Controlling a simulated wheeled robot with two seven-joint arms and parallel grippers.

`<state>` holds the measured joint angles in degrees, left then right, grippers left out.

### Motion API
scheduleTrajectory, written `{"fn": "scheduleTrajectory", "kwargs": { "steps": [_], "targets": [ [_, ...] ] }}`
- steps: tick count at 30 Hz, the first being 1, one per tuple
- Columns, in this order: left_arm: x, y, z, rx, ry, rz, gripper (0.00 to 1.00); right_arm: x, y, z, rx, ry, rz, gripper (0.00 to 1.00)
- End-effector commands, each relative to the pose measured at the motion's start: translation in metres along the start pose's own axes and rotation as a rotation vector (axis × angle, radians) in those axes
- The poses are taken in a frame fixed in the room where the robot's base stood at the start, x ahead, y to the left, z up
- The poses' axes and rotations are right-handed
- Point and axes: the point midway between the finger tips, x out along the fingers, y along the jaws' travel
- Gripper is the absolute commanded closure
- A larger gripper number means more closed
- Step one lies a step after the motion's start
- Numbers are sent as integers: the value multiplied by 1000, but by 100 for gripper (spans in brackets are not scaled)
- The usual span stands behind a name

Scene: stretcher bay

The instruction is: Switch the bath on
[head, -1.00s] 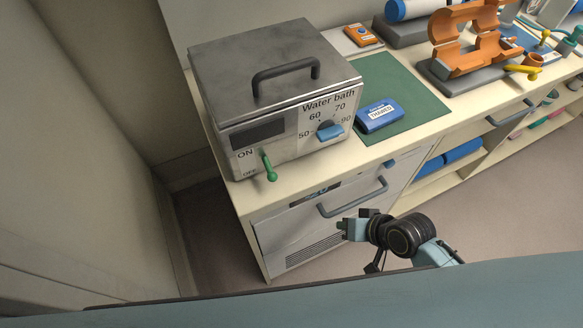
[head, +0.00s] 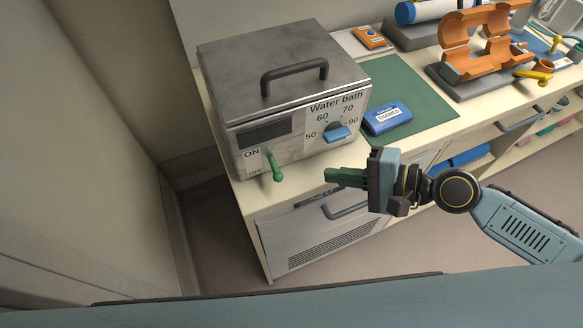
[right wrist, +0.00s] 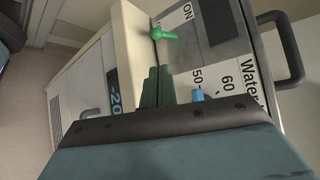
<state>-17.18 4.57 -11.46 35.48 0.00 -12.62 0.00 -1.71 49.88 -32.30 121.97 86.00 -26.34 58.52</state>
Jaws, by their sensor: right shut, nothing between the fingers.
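The water bath (head: 250,90) is a grey metal box with a lidded top at the bench's left end. Its green lever switch (head: 276,168) sits between the ON and OFF marks, its knob slanting down and out towards OFF. The lever also shows in the right wrist view (right wrist: 163,35). The bath's display (head: 265,134) is dark. My right gripper (head: 330,174) is shut and empty, in front of the bath and to the right of the lever, pointing at it with a gap between. Its green fingers show in the right wrist view (right wrist: 156,85). My left gripper is out of view.
A blue dial (head: 337,133) sits on the bath's front, right of the lever. A blue pack marked THAWED (head: 386,118) lies on a green mat (head: 425,95). A cabinet with a handle (head: 310,245) is below. An orange holder (head: 480,55) stands farther right.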

Motion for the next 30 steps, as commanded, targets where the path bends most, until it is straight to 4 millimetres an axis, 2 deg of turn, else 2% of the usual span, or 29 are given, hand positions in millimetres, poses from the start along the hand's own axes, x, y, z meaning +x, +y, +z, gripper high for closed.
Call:
{"fn": "scheduleTrajectory", "kwargs": {
  "steps": [8,21,25,30],
  "targets": [
    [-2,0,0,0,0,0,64,8,0,0,-1,1,-1,100],
    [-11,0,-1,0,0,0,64,79,-1,0,-3,-1,-1,100],
    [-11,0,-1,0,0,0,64,94,0,0,-2,-1,0,100],
    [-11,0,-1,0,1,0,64,100,1,0,-3,1,2,100]
  ]
}}
